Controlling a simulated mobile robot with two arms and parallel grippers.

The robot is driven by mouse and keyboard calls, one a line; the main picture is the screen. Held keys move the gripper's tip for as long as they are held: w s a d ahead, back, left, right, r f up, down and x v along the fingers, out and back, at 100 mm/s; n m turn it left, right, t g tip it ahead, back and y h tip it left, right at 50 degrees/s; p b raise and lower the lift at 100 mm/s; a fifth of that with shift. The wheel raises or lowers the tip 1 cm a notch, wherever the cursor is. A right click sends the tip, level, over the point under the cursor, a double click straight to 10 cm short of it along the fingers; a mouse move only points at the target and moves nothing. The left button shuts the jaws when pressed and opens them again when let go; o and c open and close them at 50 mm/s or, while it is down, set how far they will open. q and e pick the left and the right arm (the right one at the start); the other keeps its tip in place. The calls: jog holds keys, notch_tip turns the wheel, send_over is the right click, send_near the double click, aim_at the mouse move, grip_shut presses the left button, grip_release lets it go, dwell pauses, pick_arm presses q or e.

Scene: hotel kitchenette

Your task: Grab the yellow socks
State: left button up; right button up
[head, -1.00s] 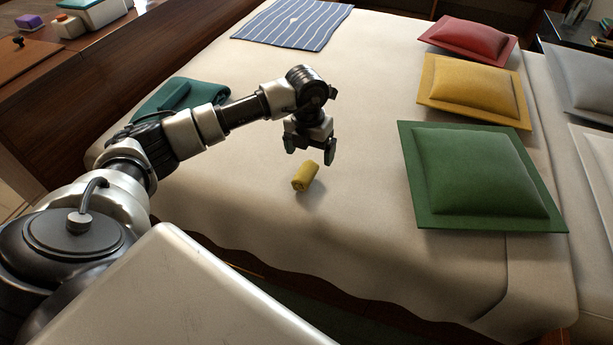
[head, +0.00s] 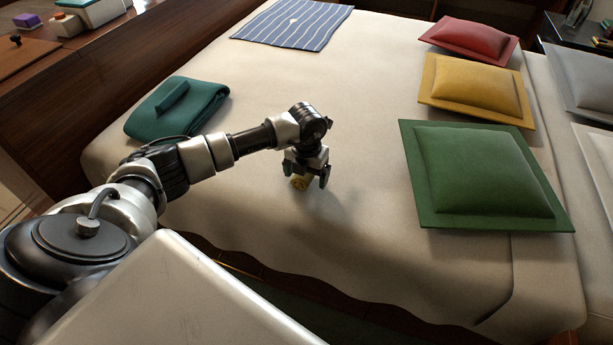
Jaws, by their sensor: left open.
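My right gripper is not in the view.
A folded teal cloth (head: 203,104) lies on the bed to the left, behind my left arm. Green (head: 480,172), yellow (head: 478,88) and red (head: 470,40) cushions lie along the right. A blue striped cloth (head: 292,24) lies at the back. The bed between is clear.

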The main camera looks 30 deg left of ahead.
pick_arm(q)
jog(key=c, duration=1)
jog(key=shift+r, duration=0.15)
